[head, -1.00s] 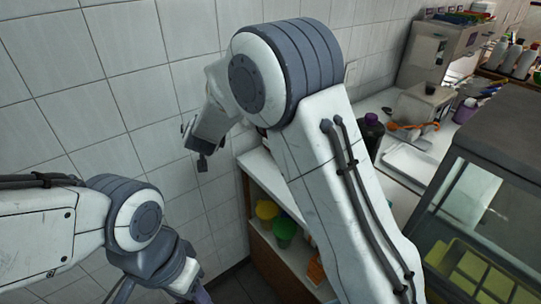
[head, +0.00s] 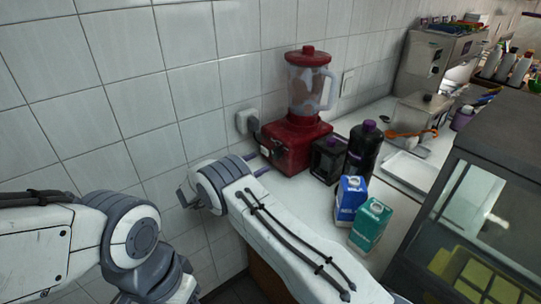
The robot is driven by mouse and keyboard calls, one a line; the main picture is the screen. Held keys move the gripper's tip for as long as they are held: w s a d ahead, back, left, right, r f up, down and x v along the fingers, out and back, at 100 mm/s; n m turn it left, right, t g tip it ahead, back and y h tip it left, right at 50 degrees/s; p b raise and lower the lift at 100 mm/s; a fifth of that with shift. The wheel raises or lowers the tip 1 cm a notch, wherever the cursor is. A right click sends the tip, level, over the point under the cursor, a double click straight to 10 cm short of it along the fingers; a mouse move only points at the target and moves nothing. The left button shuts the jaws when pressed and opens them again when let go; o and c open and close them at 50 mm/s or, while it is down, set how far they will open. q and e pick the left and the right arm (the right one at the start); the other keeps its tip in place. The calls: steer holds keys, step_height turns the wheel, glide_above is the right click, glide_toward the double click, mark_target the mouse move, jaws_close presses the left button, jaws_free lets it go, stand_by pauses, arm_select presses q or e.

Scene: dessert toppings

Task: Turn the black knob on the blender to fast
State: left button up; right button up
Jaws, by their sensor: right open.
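The red blender (head: 297,147) stands on the white counter against the tiled wall, with a clear jug and a red lid. A small dark shape, probably the black knob (head: 265,151), shows at the left of its base; its setting is too small to read. My right gripper (head: 261,164) is open beside that left side of the base, its fingers reaching past my right wrist. I cannot tell whether they touch the knob. My left arm is at the lower left; its gripper's fingers are not in view.
A black square container (head: 328,160) and a black bottle (head: 363,150) stand right of the blender. A blue carton (head: 350,200) and a teal carton (head: 370,226) stand nearer. A glass case (head: 470,200) bounds the right. A wall socket (head: 247,121) is behind.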

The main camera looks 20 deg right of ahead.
mark_target(274, 155)
steer(key=p+x, duration=0.1)
steer(key=x, duration=0.5)
steer(key=shift+d, duration=0.15)
jaws_close()
steer(key=shift+w+f+m+b, duration=0.1)
steer(key=shift+f+m+b, duration=0.05)
steer(key=shift+m+b, duration=0.55)
steer(key=m+b, duration=1.3)
steer(key=b, duration=0.6)
steer(key=shift+m+b, duration=0.8)
steer(key=shift+b, duration=0.15)
jaws_free()
